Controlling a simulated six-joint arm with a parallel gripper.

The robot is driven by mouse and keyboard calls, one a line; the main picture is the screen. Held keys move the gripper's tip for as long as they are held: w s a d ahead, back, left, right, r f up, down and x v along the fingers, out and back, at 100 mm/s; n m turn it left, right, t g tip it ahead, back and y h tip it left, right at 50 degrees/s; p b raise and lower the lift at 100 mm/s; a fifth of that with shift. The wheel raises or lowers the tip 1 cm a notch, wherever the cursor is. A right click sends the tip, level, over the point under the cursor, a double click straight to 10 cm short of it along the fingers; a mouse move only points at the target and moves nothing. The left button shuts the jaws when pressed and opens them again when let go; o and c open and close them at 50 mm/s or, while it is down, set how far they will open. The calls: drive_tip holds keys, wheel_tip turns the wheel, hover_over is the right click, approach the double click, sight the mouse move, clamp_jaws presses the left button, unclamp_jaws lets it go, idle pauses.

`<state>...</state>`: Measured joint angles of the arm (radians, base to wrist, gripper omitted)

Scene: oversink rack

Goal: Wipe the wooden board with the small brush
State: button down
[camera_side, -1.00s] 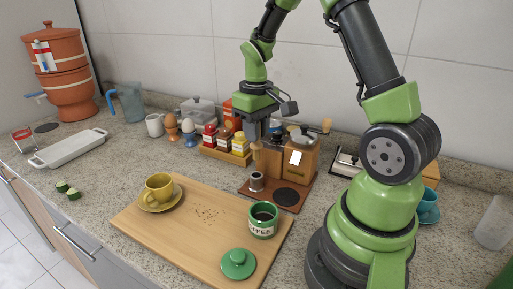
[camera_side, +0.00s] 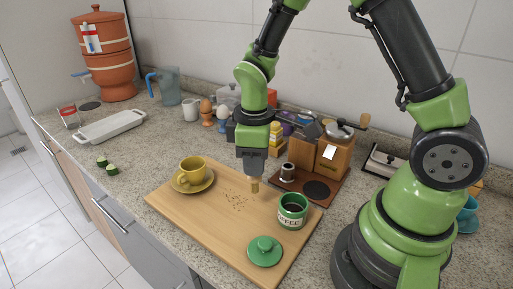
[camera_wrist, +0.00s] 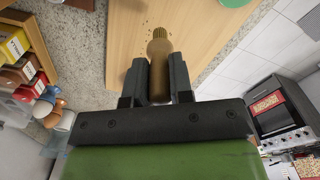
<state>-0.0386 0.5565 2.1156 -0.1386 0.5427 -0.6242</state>
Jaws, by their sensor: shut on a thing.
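The wooden board (camera_side: 215,233) lies on the counter, with a patch of dark crumbs (camera_side: 238,202) near its middle. I cannot tell whether the brush touches the board. A yellow cup (camera_side: 192,168) on a saucer stands on the board's left part.
An open green coffee tin (camera_side: 292,211) stands close to the right of the brush, and its green lid (camera_side: 264,251) lies on the board's front right. A wooden grinder (camera_side: 333,155) and a metal cup (camera_side: 287,172) stand behind. The board's front left is clear.

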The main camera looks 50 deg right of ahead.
sight(252, 179)
drive_tip(key=shift+f, duration=1.95)
drive_tip(key=shift+w+f, duration=0.45)
drive_tip(key=shift+w, duration=0.05)
drive_tip(key=shift+w+f, duration=0.15)
drive_tip(key=shift+w, duration=4.35)
drive_tip(key=shift+a, duration=0.35)
drive_tip(key=shift+s, duration=4.85)
drive_tip(key=shift+s+a, duration=0.2)
drive_tip(key=shift+w+a, duration=0.1)
drive_tip(key=shift+a, duration=0.25)
drive_tip(key=shift+w+d, duration=0.1)
drive_tip(key=shift+w, duration=4.55)
wheel_tip(252, 179, up, 8)
drive_tip(key=shift+w, duration=0.3)
